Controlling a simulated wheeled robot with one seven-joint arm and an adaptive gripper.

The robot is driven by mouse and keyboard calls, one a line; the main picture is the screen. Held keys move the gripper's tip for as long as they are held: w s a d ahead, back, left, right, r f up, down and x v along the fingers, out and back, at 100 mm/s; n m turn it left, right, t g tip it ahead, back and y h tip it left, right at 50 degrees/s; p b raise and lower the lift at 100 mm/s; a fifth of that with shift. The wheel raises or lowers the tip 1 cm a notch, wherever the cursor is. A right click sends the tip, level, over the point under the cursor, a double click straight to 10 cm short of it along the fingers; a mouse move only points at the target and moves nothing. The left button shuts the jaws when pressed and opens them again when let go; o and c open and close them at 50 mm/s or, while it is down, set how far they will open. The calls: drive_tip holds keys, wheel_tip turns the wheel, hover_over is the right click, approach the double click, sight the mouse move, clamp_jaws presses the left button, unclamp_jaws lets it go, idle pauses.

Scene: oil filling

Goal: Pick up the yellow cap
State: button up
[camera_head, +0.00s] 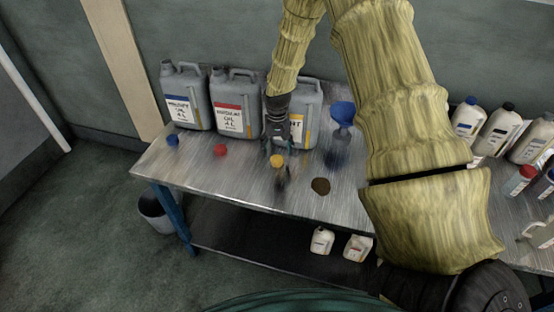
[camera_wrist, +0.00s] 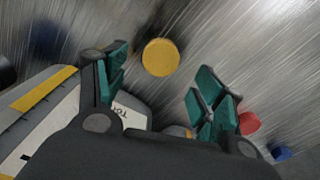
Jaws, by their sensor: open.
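The yellow cap (camera_head: 277,161) lies on the metal table, in front of the third grey oil canister. In the wrist view the yellow cap (camera_wrist: 161,57) shows as a round disc just beyond the fingertips, a little left of the middle between them. My gripper (camera_head: 278,146) is over the table just behind the cap in the head view. In the wrist view my gripper (camera_wrist: 160,85) has its green-padded fingers spread wide, with nothing between them. The cap is apart from both fingers. The height of the fingers above the table is hard to tell.
Grey canisters (camera_head: 234,104) stand along the back of the table (camera_head: 250,178). A red cap (camera_head: 220,150) and a blue cap (camera_head: 172,140) lie to the left. A blue funnel (camera_head: 342,113) and a dark brown round spot (camera_head: 320,186) are to the right. White bottles (camera_head: 467,119) stand farther right.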

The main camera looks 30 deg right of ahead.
sight(277, 158)
drive_tip(key=shift+f+p, duration=1.2)
drive_tip(key=shift+f, duration=1.25)
drive_tip(key=c, duration=0.8)
